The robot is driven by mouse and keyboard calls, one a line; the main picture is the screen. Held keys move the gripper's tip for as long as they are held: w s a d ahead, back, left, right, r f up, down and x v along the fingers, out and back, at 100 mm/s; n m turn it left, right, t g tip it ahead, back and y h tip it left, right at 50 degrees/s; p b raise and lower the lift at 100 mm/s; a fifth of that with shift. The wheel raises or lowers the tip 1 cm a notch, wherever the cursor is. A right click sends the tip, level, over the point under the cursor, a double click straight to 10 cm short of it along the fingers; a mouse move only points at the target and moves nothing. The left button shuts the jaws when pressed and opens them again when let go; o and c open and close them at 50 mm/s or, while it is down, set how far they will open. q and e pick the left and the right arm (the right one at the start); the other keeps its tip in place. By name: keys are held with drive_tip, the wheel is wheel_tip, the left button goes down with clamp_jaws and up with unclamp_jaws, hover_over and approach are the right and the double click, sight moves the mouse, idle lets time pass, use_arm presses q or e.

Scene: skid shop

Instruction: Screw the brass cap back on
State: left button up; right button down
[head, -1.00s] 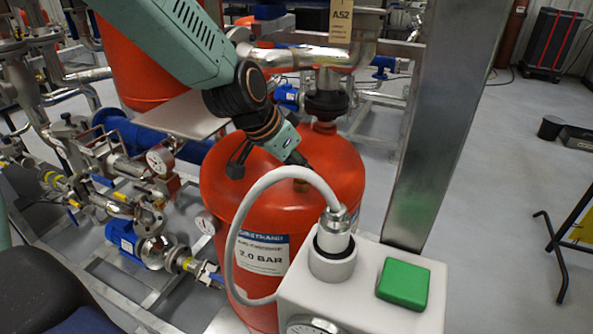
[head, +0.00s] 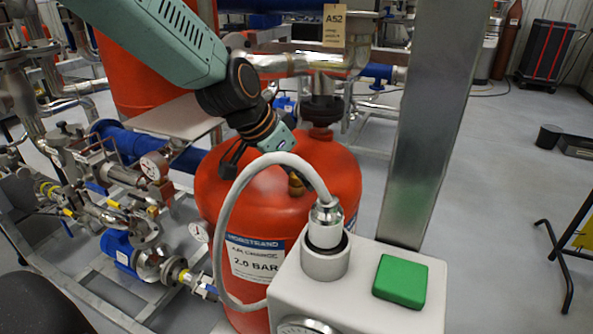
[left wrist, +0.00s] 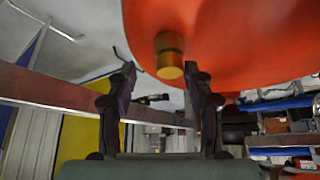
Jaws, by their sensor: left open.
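A small brass fitting (head: 296,184) stands on top of the red tank (head: 240,205). It also shows in the left wrist view (left wrist: 169,56), against the red tank wall, just beyond my fingertips. I cannot tell whether it is the cap alone or a cap on a stem. My left gripper (head: 303,178) is beside the brass fitting, its fingers partly hidden by the white hose in the head view. In the left wrist view its two dark fingers (left wrist: 160,80) are apart with nothing between them. My right gripper is not in view.
A white hose (head: 234,215) arches in front of the tank to a metal connector on a white box (head: 340,300) with a green button (head: 401,280). A steel post (head: 430,130) stands to the right. Pipes and gauges crowd the left. The floor at right is mostly clear.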

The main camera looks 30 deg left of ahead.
use_arm(q)
drive_tip(key=shift+a, duration=0.25)
wheel_tip(320, 180, up, 10)
idle(0.5)
drive_tip(key=shift+s, duration=0.1)
